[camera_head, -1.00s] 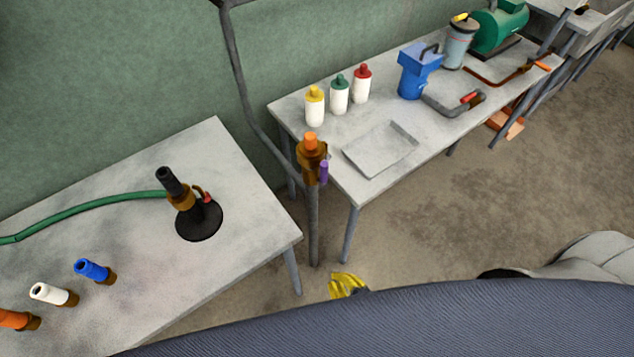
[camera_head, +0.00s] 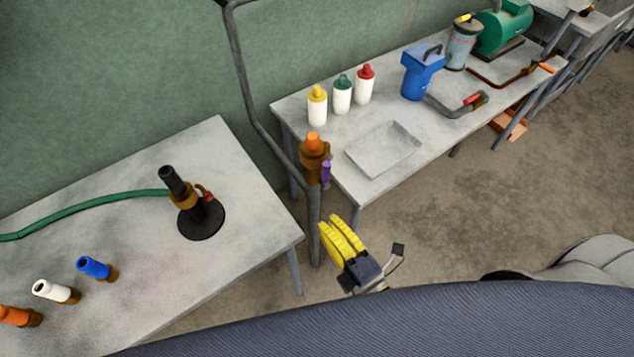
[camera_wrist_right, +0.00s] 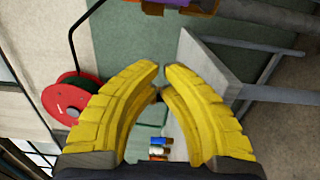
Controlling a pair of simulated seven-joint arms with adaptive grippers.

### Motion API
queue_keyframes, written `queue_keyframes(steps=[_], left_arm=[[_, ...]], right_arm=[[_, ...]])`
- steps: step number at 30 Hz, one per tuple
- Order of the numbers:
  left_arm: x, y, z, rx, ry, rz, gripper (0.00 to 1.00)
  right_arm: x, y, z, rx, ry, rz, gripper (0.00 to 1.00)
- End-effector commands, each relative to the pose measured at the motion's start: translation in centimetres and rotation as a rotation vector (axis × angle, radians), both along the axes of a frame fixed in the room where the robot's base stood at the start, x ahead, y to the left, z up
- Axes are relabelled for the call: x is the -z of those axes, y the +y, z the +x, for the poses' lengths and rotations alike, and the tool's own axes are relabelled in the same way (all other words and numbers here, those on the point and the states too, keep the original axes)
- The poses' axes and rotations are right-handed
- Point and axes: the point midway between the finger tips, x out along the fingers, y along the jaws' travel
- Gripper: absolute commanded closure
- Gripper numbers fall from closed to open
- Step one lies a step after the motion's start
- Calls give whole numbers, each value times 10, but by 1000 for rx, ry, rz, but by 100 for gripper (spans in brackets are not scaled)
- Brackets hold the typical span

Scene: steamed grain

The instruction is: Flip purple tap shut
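The purple tap (camera_head: 326,173) is a small lever hanging upright on the right side of a brown fitting (camera_head: 314,155) with an orange top, on a grey standing pipe. My right gripper (camera_head: 338,222), with yellow fingers, is below and slightly right of the tap in the head view, apart from it. In the right wrist view its fingertips (camera_wrist_right: 161,68) nearly meet with nothing visible between them. Part of the fitting shows at that view's top edge. My left gripper is in neither view.
A left table (camera_head: 215,150) holds a black-based nozzle (camera_head: 200,215), a green hose and coloured fittings. A right table (camera_head: 290,108) holds bottles, a grey tray (camera_head: 385,148) and a blue container (camera_head: 420,75). A red reel (camera_wrist_right: 68,98) shows in the wrist view.

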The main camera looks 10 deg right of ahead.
Motion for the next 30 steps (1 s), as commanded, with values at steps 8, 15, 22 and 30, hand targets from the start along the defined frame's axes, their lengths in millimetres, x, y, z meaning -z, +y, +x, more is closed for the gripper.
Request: queue_keyframes(steps=[8, 15, 22, 30], left_arm=[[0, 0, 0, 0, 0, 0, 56], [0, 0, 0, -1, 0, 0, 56], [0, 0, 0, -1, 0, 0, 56], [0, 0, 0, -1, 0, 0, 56]], right_arm=[[0, 0, 1, 0, 1, 2, 100], [0, 6, 16, -1, -1, 3, 100], [0, 15, 44, -1, -2, 2, 100], [0, 28, 81, 0, -2, 2, 100]])
